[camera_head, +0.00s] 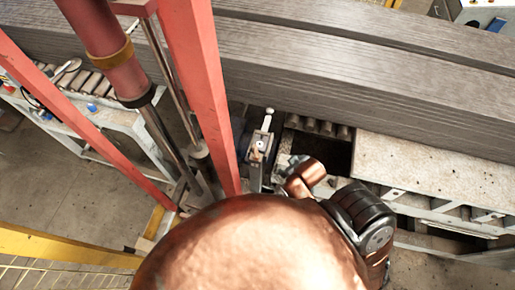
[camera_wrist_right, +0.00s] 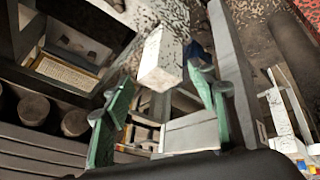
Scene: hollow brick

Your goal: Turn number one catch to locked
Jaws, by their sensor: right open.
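A small grey metal fitting with a pale lever (camera_head: 267,120) stands beside the red frame in the head view. It looks like the catch, but I cannot read a number on it. In the right wrist view a pale rectangular block (camera_wrist_right: 163,58) shows between and beyond the green fingers of my right gripper (camera_wrist_right: 163,80). The fingers are apart and nothing is clearly held. I cannot tell whether the block is the lever's end. In the head view my copper-coloured arm hides most of the right gripper. My left gripper is not in view.
A red frame (camera_head: 205,85) with a cylinder stands close left of the fitting. Long grey beams (camera_head: 370,75) run behind it. A dark opening (camera_head: 325,153) and a speckled pale slab (camera_head: 430,175) lie to the right. Concrete floor (camera_head: 50,175) shows at the left.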

